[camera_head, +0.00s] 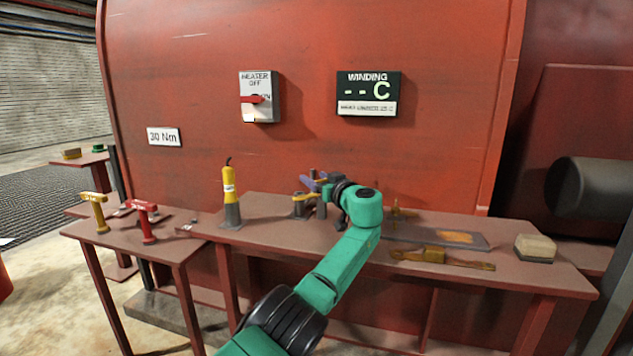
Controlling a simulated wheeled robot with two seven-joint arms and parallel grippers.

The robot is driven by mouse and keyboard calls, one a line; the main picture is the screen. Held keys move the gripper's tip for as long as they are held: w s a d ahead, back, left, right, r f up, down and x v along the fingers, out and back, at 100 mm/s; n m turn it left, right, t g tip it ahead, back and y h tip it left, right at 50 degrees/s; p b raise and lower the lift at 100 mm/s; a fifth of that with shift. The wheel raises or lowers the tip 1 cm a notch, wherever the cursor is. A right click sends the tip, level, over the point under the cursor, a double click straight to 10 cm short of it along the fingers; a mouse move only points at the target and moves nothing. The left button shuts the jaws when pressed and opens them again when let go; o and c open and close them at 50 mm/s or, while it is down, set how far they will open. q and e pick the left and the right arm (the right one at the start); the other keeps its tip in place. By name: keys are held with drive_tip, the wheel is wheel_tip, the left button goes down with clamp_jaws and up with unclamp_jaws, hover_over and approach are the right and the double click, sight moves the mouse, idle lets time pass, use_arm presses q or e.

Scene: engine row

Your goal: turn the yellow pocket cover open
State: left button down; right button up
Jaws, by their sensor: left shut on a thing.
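The yellow pocket cover (301,196) shows as a small yellow piece on top of a short grey post on the long bench, left of my left gripper. My left gripper (318,188) reaches over the bench from the front and is shut at this post, on the yellow cover. A blue-purple bar shows just above the yellow piece. The wrist and green forearm hide part of the post, and the contact is too small to see clearly. My right gripper is not in view.
A yellow cylinder (230,186) stands on the bench to the left. A brass-coloured tool (440,258), a flat grey plate (415,233) and a beige block (535,247) lie to the right. A side table holds yellow (97,211) and red (146,221) T-handled tools. A red wall rises behind.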

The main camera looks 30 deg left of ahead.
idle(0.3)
use_arm(q)
drive_tip(key=shift+c, duration=0.4)
unclamp_jaws()
drive_tip(key=v, duration=1.4)
drive_tip(key=shift+s+d+b, duration=0.2)
drive_tip(key=shift+d+b, duration=0.1)
drive_tip(key=shift+b, duration=0.1)
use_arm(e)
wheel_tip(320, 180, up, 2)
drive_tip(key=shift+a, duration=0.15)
use_arm(q)
drive_tip(key=shift+c, duration=0.3)
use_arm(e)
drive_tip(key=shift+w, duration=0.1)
